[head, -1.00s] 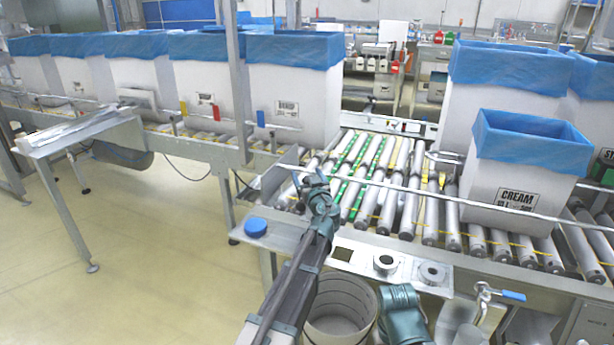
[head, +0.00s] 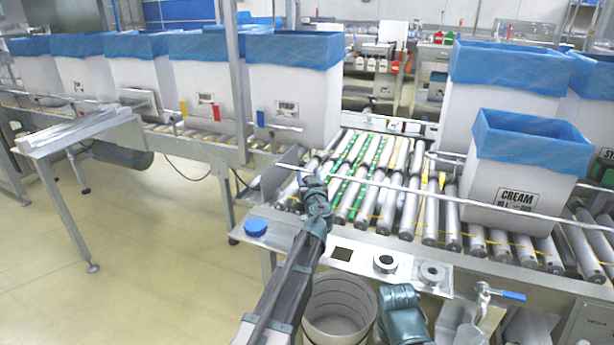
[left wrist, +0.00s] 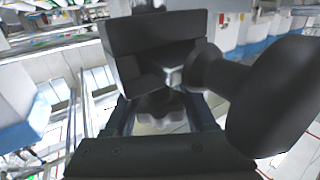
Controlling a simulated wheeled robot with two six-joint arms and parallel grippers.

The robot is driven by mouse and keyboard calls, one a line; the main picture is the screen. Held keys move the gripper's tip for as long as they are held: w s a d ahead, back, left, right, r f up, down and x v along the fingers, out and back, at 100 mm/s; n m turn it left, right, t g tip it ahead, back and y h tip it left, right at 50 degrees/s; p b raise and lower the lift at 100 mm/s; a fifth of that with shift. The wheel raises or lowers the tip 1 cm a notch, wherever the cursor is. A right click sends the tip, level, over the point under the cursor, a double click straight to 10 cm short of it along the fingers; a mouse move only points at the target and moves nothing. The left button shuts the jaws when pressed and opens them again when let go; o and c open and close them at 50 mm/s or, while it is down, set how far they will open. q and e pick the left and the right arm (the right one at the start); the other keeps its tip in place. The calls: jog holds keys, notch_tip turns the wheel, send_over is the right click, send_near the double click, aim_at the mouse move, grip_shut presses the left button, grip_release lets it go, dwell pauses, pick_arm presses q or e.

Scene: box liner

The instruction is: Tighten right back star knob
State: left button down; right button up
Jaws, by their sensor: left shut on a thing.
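My left gripper (head: 312,183) is at the near-side guide rail of the roller conveyor, by its left end. In the left wrist view its fingers (left wrist: 164,115) are shut on a dark lobed knob (left wrist: 160,106), which I take as the star knob. The knob sits just under a black clamp block (left wrist: 150,45) and is partly hidden by the fingers and block. A large rounded black handle or knob (left wrist: 270,95) sticks out at the right, close to the camera. In the head view the gripper hides the star knob.
The guide rail (head: 430,194) runs along the rollers (head: 405,205). A white CREAM box (head: 510,190) with blue liner stands on the rollers at right. A blue cap (head: 256,227) and a grey bucket (head: 338,315) are nearby. More lined boxes (head: 290,100) stand behind.

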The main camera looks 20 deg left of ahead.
pick_arm(q)
jog(key=shift+w+d+m+t+h, duration=0.15)
jog(key=shift+m+t+h, duration=0.1)
jog(key=shift+m+h, duration=0.5)
jog(key=shift+d+m+t+h, duration=0.2)
jog(key=shift+m+h, duration=0.25)
jog(key=shift+h, duration=0.6)
jog(key=shift+w+d+m+t+h, duration=0.15)
jog(key=shift+m+t+h, duration=0.1)
jog(key=shift+m+h, duration=0.5)
jog(key=shift+s, duration=0.1)
jog(key=shift+c, duration=1.2)
grip_release()
jog(key=shift+s, duration=0.1)
jog(key=s+d, duration=0.1)
jog(key=s, duration=1.2)
jog(key=shift+s+d, duration=0.3)
